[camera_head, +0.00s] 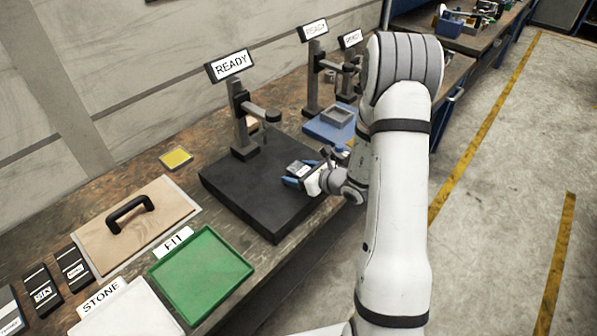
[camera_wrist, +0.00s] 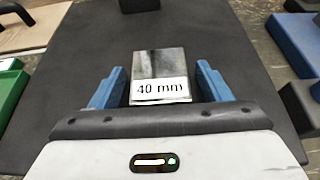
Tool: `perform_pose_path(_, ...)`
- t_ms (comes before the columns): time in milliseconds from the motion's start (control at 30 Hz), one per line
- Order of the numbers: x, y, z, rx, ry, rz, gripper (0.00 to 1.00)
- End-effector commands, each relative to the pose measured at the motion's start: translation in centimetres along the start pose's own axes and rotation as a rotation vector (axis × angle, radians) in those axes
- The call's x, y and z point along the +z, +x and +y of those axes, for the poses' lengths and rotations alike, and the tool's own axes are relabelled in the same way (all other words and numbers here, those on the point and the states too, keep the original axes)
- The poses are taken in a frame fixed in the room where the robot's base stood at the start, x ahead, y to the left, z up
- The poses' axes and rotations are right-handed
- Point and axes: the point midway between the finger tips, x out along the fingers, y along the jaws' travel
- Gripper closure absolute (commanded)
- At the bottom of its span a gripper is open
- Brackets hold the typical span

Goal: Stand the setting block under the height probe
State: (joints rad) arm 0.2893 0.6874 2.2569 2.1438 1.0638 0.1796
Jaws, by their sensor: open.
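The setting block is a shiny metal block labelled "40 mm" (camera_wrist: 160,63). It rests on the black plate (camera_head: 237,205), near its right edge in the head view, where it shows small (camera_head: 298,168). My gripper (camera_head: 302,176) is open, with blue fingers on either side of the block; the wrist view shows a gap on both sides (camera_wrist: 160,72). The height probe (camera_head: 264,122) hangs from a stand's arm at the back of the plate, left of and beyond my gripper, under a READY sign (camera_head: 232,65). The spot under the probe looks clear.
A green FIT tray (camera_head: 201,274) and a white STONE tray (camera_head: 128,314) lie at front left. A wooden board with a black handle (camera_head: 130,212) and a yellow pad (camera_head: 176,159) lie left of the plate. Another READY stand (camera_head: 312,70) and a blue base (camera_head: 328,128) are beyond.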

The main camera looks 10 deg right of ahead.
Motion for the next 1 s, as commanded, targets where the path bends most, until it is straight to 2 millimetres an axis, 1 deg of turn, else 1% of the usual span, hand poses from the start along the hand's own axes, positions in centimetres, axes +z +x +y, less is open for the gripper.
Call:
perform_pose_path(167,-0.02,0.04,-0.03,-0.001,0.000,0.000,0.29)
perform_pose_path(200,-0.02,0.03,-0.03,-0.001,0.000,0.000,0.31)
perform_pose_path(1000,-0.02,-0.03,-0.05,-0.001,0.000,0.000,0.96)
